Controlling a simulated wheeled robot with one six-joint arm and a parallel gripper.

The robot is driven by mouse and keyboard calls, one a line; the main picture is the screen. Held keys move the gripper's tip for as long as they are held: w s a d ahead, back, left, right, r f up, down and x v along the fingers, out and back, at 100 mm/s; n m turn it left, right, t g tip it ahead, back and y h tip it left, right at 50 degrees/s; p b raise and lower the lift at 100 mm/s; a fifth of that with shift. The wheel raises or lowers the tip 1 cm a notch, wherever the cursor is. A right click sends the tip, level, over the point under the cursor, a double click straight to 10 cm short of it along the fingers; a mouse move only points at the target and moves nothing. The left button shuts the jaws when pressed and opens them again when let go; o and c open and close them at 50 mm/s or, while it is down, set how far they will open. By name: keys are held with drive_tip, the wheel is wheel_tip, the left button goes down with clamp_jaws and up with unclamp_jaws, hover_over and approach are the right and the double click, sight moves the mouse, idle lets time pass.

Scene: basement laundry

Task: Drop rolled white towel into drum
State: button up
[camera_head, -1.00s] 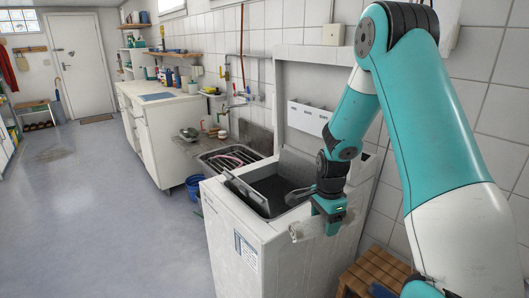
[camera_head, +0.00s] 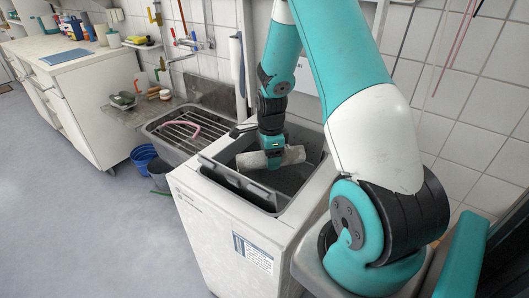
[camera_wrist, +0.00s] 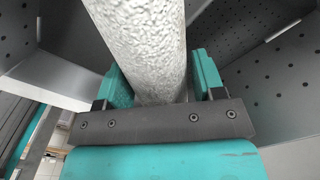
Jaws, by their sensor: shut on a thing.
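The rolled white towel (camera_head: 293,155) lies roughly level in my gripper (camera_head: 272,150), at the mouth of the open top-loading washer (camera_head: 215,225). The wrist view shows the towel (camera_wrist: 140,40) as a thick, rough white roll between the two teal fingers, with my gripper (camera_wrist: 160,88) shut on it. Grey perforated drum walls (camera_wrist: 240,85) stand on both sides of the towel there. In the head view the dark drum opening (camera_head: 295,180) is below and around the towel. The drum bottom is hidden.
An opened grey flap (camera_head: 235,182) stands along the opening's front left edge. A sink with a rack (camera_head: 190,132) is left of the washer, with blue and dark buckets (camera_head: 145,157) on the floor. A white cabinet (camera_head: 95,90) stands further left. The tiled wall is close behind.

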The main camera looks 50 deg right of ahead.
wheel_tip(320, 180, down, 6)
drive_tip(key=b, duration=0.4)
drive_tip(key=shift+s+d+r+b, duration=0.1)
drive_tip(key=shift+b, duration=0.3)
drive_tip(key=o, duration=1.1)
drive_tip(key=shift+c, duration=0.2)
drive_tip(key=shift+r, duration=0.1)
wheel_tip(320, 180, up, 17)
drive_tip(key=shift+r+p, duration=0.2)
drive_tip(key=shift+p, duration=0.35)
